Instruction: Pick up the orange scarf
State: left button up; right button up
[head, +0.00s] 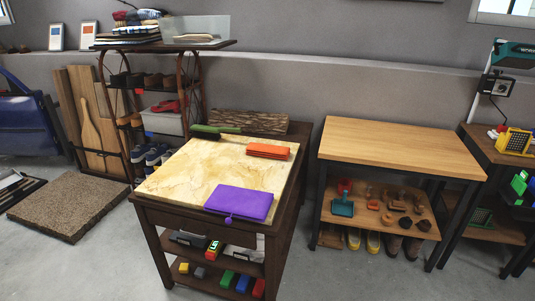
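A folded orange cloth (268,151), which looks like the scarf, lies flat near the far right corner of a marble-topped table (185,177). Neither of my grippers is in the head view. Nothing covers the orange cloth.
A purple folded item (240,202) lies at the table's near edge. A wooden table (400,145) with a bare top stands to the right. A shelf (155,46) stands behind left. Grey floor is open in front.

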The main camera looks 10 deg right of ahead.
aim_at(266, 150)
jog(key=i+l, duration=0.95)
